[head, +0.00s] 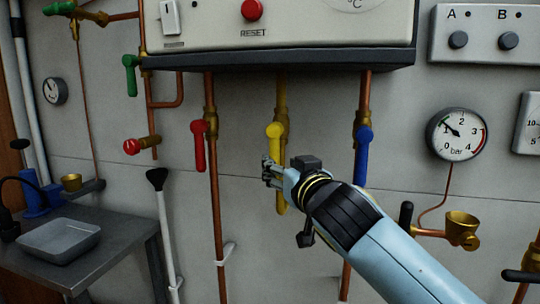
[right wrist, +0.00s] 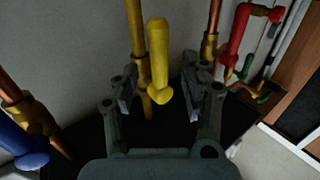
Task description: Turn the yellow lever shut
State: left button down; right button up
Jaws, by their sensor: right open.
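The yellow lever (head: 275,132) is on the middle pipe below the boiler in the head view. It hangs down along the pipe, its lower part partly hidden behind my gripper. My right gripper (head: 270,172) is open in front of this pipe, coming in from the lower right. In the right wrist view the yellow lever (right wrist: 158,55) shows between the two spread fingers of the right gripper (right wrist: 158,92). No finger is clearly seen touching it. My left gripper is not in view.
A red lever (head: 198,145) is on the pipe to the left and a blue lever (head: 363,155) on the pipe to the right. The boiler (head: 290,25) overhangs above. A gauge (head: 457,134) and a brass cup (head: 462,228) are farther right; a grey tray (head: 58,240) is lower left.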

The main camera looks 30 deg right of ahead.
aim_at(274, 152)
jog(key=x, duration=0.5)
jog(key=shift+w+d+p, duration=0.15)
jog(key=shift+w+p, duration=0.15)
jog(key=shift+p, duration=0.1)
grip_shut()
jog(key=shift+w+f, duration=0.1)
jog(key=shift+f, duration=0.05)
